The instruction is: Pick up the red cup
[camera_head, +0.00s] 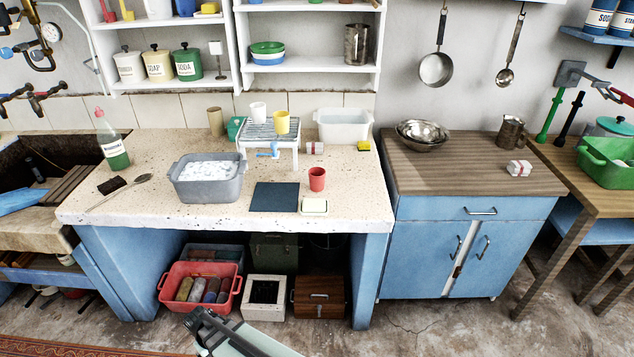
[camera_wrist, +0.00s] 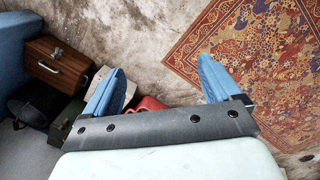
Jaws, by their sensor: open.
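The red cup (camera_head: 317,179) stands upright on the pale speckled countertop (camera_head: 345,205), near its front edge. It is right of a dark blue mat (camera_head: 275,197) and just behind a small white and green block (camera_head: 314,206). My gripper shows in the wrist view (camera_wrist: 165,90) with its two blue fingers apart and nothing between them. It is over the floor, and the red cup is not in the wrist view. In the head view, part of my arm (camera_head: 225,335) shows at the bottom, low and in front of the counter.
A grey basin of suds (camera_head: 206,182) stands left of the mat. A small white rack (camera_head: 268,135) behind holds a white cup (camera_head: 258,111) and a yellow cup (camera_head: 281,122). Under the counter are a red crate (camera_head: 175,300) and a wooden box (camera_head: 318,297).

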